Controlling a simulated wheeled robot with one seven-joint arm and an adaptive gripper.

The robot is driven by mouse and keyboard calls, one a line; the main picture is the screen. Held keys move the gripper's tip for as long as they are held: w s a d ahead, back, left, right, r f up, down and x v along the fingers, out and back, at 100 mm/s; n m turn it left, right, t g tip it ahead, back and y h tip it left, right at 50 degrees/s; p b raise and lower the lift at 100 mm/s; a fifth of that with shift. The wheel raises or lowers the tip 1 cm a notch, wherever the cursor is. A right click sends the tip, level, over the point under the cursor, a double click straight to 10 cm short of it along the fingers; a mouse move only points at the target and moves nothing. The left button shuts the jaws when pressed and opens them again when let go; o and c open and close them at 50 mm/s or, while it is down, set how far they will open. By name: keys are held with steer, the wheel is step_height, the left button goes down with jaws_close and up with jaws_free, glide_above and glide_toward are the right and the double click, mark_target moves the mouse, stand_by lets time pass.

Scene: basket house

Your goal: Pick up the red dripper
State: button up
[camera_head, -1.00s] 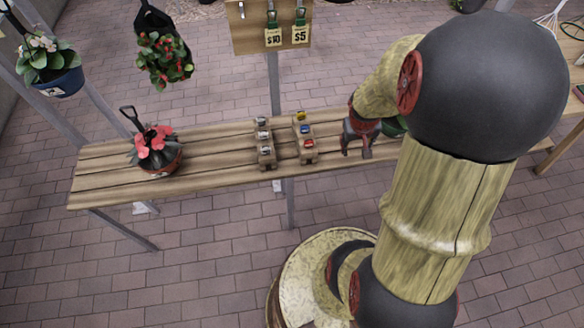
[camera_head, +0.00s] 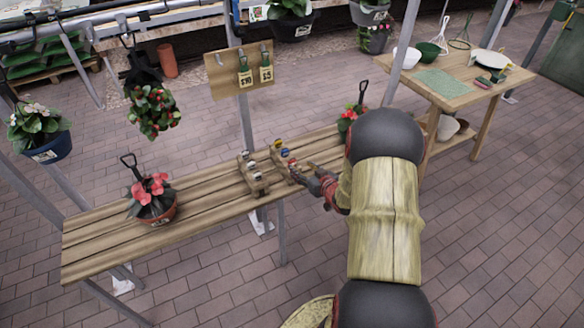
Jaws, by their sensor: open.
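The red dripper (camera_head: 292,162) is a small red-topped item in the front end of the right wooden holder (camera_head: 278,158) on the slatted bench. A blue-topped one (camera_head: 284,152) and a yellow-topped one (camera_head: 277,143) sit behind it in the same holder. My gripper (camera_head: 303,173) is open, just right of the red dripper and close to it. Its fingers point left toward the holder's front end. I cannot tell whether they touch the dripper. My arm hides part of the bench to the right.
A second holder (camera_head: 252,172) with pale-topped items stands just left. A potted red plant (camera_head: 152,198) is at the bench's left; another (camera_head: 348,122) is behind my arm. A post and a price board (camera_head: 240,72) rise behind the holders. The bench (camera_head: 205,200) is clear between left plant and holders.

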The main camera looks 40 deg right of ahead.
mark_target(293, 162)
steer(key=b+x, duration=0.1)
steer(key=x, duration=0.2)
steer(key=b+x, duration=0.2)
steer(key=x, duration=0.1)
steer(key=shift+d+f, duration=0.2)
steer(key=shift+f, duration=0.2)
steer(key=shift+w+d+f, duration=0.1)
steer(key=shift+w+d, duration=0.05)
steer(key=shift+w, duration=0.4)
steer(key=shift+c, duration=0.3)
steer(key=c, duration=0.7)
steer(key=shift+c, duration=0.6)
step_height(293, 162, up, 10)
steer(key=p, duration=0.4)
